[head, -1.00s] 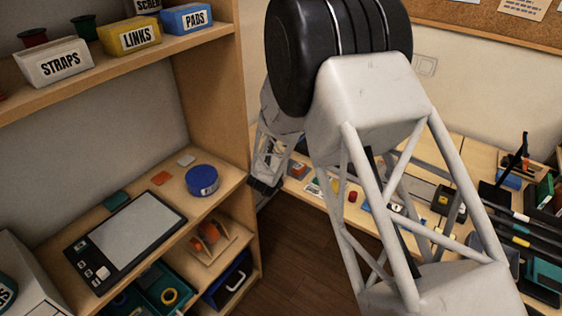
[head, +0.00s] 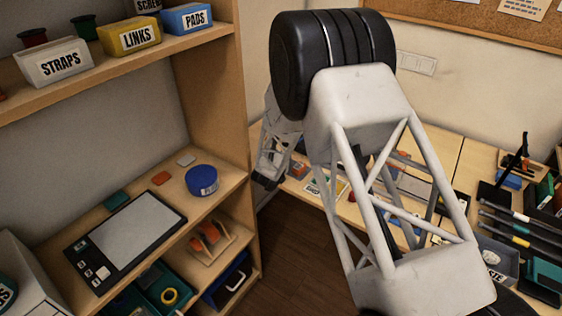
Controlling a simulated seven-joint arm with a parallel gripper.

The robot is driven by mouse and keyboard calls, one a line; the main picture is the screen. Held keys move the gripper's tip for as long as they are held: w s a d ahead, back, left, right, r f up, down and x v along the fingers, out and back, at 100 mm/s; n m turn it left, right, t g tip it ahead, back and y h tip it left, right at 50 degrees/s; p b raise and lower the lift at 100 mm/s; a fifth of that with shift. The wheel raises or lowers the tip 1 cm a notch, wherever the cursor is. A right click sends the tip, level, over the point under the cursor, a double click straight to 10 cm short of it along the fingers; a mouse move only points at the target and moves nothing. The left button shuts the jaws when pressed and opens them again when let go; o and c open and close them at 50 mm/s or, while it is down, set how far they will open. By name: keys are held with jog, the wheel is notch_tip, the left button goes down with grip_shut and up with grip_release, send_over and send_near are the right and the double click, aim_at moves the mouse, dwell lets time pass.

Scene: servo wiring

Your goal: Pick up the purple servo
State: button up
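No purple servo can be made out in the head view. My forearm runs down behind my elbow toward the wooden shelf unit (head: 208,85), ending in a dark joint beside the shelf's edge. My gripper itself does not show; the shelf unit's side seems to hide it. Nothing can be told of what it holds. My upper arm and elbow cover much of the workbench (head: 447,150), so things behind them are hidden.
The upper shelf holds bins, including STRAPS (head: 55,63), LINKS (head: 133,36) and PADS (head: 186,18). Below are a dark-framed panel (head: 127,231), a blue round tub (head: 202,180) and a teal tray (head: 162,289). Bare floor (head: 298,245) lies between shelf and bench.

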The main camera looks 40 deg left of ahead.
dwell(0.3)
jog(key=c, duration=1)
jog(key=shift+r, duration=0.15)
jog(key=shift+r, duration=0.8)
jog(key=shift+d+r, duration=0.1)
jog(key=shift+r, duration=0.85)
jog(key=s+d+r, duration=0.1)
jog(key=s+d, duration=1)
jog(key=shift+d+r, duration=0.15)
